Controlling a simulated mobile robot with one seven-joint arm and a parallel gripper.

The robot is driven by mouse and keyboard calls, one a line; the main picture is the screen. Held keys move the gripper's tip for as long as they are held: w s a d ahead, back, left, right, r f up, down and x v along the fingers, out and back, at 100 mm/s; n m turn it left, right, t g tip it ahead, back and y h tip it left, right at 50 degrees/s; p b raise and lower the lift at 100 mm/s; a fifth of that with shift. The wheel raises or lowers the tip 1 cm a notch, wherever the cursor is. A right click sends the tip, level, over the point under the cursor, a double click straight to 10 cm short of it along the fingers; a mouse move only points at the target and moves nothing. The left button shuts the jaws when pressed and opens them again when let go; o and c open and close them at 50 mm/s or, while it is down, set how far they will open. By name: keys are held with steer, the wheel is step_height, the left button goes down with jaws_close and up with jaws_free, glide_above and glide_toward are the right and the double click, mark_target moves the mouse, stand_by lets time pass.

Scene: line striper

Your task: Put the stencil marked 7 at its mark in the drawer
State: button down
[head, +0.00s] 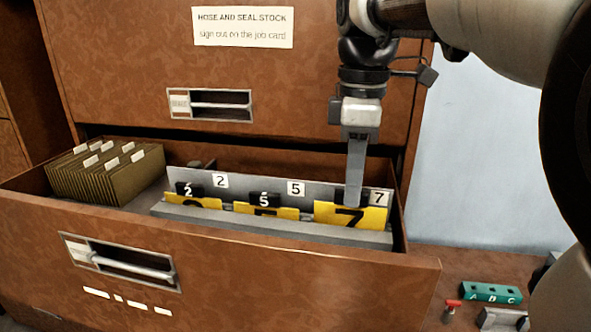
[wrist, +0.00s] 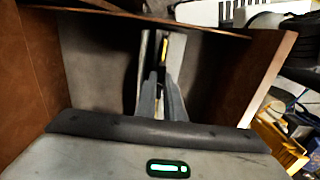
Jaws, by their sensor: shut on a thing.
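The yellow stencil marked 7 (head: 348,216) stands at the right end of the grey rack in the open drawer (head: 250,262). Its mark, a white tag with 7 (head: 379,197), shows on the back plate just right of my gripper. My gripper (head: 354,196) points down and is shut on the stencil's dark top grip. The stencil's lower edge is hidden behind the rack's front rail. More of its numeral shows than on the other stencils. In the wrist view my gripper's fingers (wrist: 160,105) are close together, with a thin yellow strip (wrist: 165,48) beyond them.
Stencils marked 5 (head: 266,210) and 2 (head: 193,200) stand left in the same rack, near tags 5 (head: 295,188) and 2 (head: 220,181). Brown folders (head: 105,172) fill the drawer's left. A closed drawer front (head: 290,70) rises behind. A green block (head: 490,292) lies outside, lower right.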

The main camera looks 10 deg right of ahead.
steer(key=shift+f+b, duration=0.45)
steer(key=shift+f, duration=0.45)
steer(key=c, duration=1.5)
jaws_free()
steer(key=shift+r, duration=0.15)
step_height(320, 180, up, 7)
steer(key=p, duration=0.6)
steer(key=shift+p, duration=0.4)
steer(key=shift+s+f, duration=0.1)
steer(key=shift+f, duration=0.1)
